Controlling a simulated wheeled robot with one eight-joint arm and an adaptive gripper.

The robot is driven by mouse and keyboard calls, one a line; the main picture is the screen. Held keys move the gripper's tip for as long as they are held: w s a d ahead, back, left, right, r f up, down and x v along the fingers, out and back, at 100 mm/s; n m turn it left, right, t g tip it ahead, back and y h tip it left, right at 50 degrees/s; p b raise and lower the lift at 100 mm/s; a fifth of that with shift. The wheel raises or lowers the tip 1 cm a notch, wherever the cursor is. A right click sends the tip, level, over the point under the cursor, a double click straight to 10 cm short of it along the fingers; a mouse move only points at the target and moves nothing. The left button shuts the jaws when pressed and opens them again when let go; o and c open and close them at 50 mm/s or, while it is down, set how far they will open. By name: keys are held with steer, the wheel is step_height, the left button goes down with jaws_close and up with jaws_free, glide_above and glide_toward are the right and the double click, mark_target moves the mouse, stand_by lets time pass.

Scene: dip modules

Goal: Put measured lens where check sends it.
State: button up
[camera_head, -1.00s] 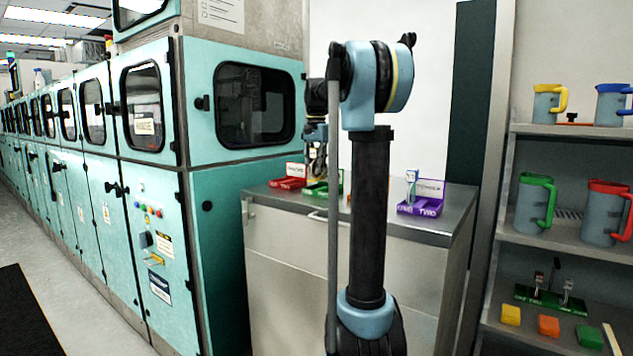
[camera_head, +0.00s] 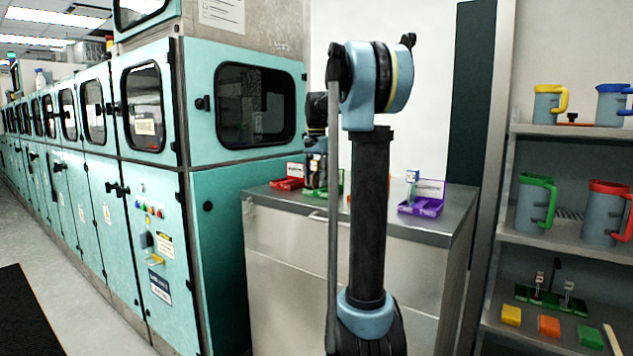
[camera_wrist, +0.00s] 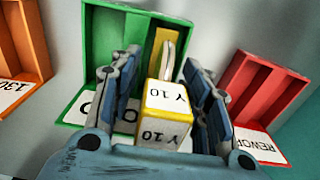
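In the wrist view my gripper (camera_wrist: 166,85) has its two fingers along both sides of a yellow-and-white block marked "Y 10" (camera_wrist: 166,115). It looks shut on this block, which I take for the lens piece. The block is over the green tray (camera_wrist: 105,50), in line with its right-hand, yellow-lined slot. A pale rounded part shows beyond the block, between the fingertips. How deep the block sits in the slot is hidden. The red tray (camera_wrist: 268,90) labelled "REWORK" lies to the right, an orange tray (camera_wrist: 35,45) to the left. In the head view my gripper (camera_head: 316,180) is low at the green tray.
On the steel cabinet (camera_head: 440,228), a purple tray (camera_head: 425,207) marked "TWO" holds an upright pale piece (camera_head: 411,180). A teal machine (camera_head: 230,180) stands left. Shelves at right hold mugs (camera_head: 604,215), coloured blocks (camera_head: 510,315) and a green stand (camera_head: 550,298).

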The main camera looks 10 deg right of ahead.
step_height(320, 180, up, 12)
steer(key=shift+r, duration=0.1)
stand_by(0.6)
steer(key=shift+s, duration=0.1)
